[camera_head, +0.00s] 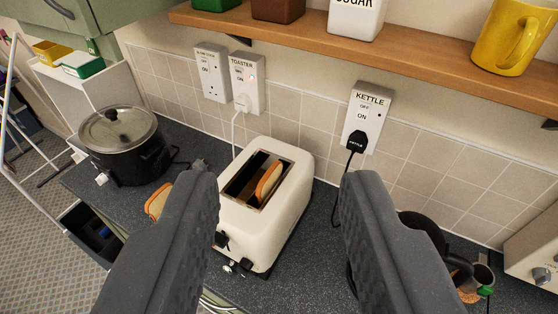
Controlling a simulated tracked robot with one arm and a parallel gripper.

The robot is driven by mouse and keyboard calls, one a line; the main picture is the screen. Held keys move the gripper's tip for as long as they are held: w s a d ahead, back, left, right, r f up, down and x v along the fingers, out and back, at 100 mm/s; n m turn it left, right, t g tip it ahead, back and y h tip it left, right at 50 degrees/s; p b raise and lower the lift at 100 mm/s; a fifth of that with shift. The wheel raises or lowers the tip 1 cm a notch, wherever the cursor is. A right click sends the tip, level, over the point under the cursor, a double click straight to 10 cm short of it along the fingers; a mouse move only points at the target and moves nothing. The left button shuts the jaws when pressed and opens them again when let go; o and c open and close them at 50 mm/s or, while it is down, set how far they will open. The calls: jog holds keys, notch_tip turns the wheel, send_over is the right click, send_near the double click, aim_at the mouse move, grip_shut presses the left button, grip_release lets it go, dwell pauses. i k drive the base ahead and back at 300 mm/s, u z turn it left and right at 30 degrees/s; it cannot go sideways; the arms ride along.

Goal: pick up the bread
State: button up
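A slice of bread (268,180) stands in one slot of the white toaster (280,228), with its top showing above the slot. Another piece of bread (157,203) lies on the dark counter left of the toaster, partly hidden behind my left finger. My gripper (278,190) is open, its two grey fingers spread wide on either side of the toaster in the picture. Nothing is held between them.
A black slow cooker (127,145) with a glass lid stands at left. A black kettle (425,232) is partly hidden behind my right finger. A wooden shelf (390,45) with canisters and a yellow mug (512,38) runs above. Sockets with cords line the tiled wall.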

aim_at(267, 183)
jog(key=z, duration=0.1)
jog(key=i, duration=0.1)
jog(key=u, duration=0.15)
jog(key=k, duration=1.2)
jog(key=u, duration=0.6)
jog(key=i, duration=1.45)
jog(key=z, duration=0.5)
jog(key=i, duration=0.5)
jog(key=z, duration=0.5)
